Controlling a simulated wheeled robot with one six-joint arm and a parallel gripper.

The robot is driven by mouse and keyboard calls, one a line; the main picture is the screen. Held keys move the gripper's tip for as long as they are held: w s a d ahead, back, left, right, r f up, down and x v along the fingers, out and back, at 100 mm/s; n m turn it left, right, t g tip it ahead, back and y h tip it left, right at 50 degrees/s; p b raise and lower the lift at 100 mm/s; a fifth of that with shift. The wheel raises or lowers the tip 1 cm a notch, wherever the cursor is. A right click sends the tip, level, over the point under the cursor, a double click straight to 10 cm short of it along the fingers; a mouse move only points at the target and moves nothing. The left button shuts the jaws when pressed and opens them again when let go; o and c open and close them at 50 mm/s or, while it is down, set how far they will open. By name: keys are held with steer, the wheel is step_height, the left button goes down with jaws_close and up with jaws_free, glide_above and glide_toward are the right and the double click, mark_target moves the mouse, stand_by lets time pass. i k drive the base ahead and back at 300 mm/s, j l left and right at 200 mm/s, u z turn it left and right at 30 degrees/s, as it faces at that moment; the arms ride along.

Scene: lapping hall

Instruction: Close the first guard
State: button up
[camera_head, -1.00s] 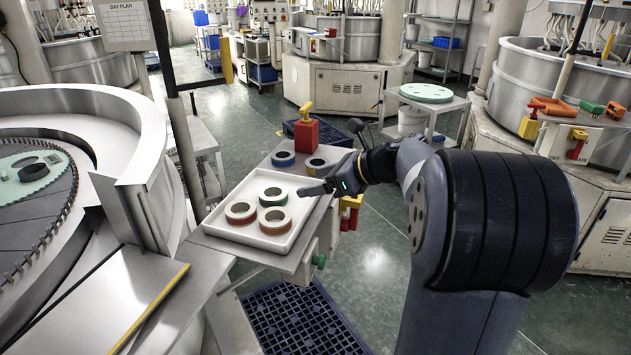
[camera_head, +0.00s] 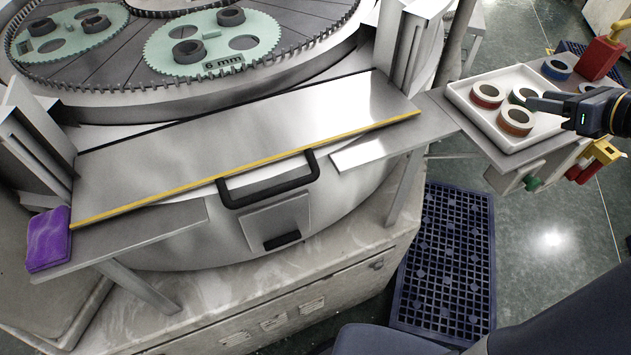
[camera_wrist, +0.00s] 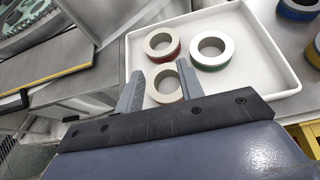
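The guard (camera_head: 250,125) is a flat grey metal panel with a yellow front edge, lying folded down in front of the toothed lapping ring, between two upright metal side pieces. A black bar handle (camera_head: 268,184) is at its front edge. In the wrist view, part of a yellow-edged panel (camera_wrist: 50,66) shows at the left. My gripper (camera_head: 533,101) is far to the right of the handle, over the white tray. In the wrist view my gripper (camera_wrist: 160,75) has its two fingers apart, with nothing held between them.
A purple sponge (camera_head: 48,240) sits by the guard's left end. The white tray (camera_head: 462,98) holds several rings, including a red-banded ring (camera_head: 487,95). A red can (camera_head: 599,58) stands behind it. A dark blue grated mat (camera_head: 440,262) lies on the floor.

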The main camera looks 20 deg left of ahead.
mark_target(125, 175)
steer(key=u, duration=1.65)
steer(key=k+l+u, duration=0.1)
steer(key=u, duration=0.4)
steer(key=k+l, duration=0.1)
steer(key=k, duration=0.55)
steer(key=z, duration=0.2)
